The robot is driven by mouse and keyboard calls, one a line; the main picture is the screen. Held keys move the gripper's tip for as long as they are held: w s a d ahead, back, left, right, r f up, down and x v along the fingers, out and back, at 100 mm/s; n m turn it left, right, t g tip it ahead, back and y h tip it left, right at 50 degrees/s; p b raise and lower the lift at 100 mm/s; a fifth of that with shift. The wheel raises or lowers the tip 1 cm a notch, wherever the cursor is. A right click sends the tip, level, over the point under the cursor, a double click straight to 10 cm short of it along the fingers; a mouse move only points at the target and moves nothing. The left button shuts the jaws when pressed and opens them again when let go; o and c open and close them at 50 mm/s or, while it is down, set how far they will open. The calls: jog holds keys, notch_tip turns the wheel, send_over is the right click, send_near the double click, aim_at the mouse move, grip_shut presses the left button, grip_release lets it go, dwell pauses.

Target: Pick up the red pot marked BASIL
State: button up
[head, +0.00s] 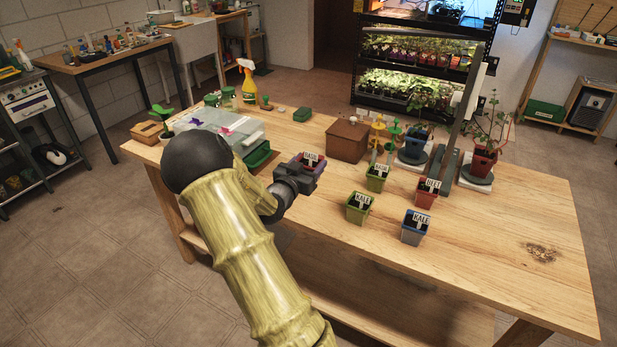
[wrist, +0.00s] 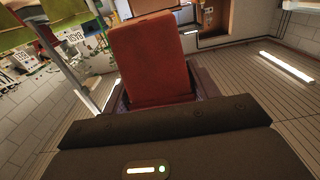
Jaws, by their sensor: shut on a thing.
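My gripper (head: 300,177) is shut on a small red pot (head: 311,171) with dark soil and a white label (head: 311,159), whose word is too small to read surely. In the wrist view the pot's red side (wrist: 147,62) fills the middle, between the dark fingers. I cannot tell how far it is above the table. Another red pot (head: 427,196), labelled BEET, stands on the table to the right. A green pot (head: 376,180) stands between them; its label looks like BASIL.
A green pot (head: 359,214) and a blue-grey pot (head: 413,234), both marked KALE, stand nearer the front. A brown box (head: 347,141), plants on scales and a clear-lidded tray (head: 207,122) stand behind. The wooden table's (head: 500,241) right front is clear.

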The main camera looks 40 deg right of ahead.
jog(key=shift+r, duration=0.8)
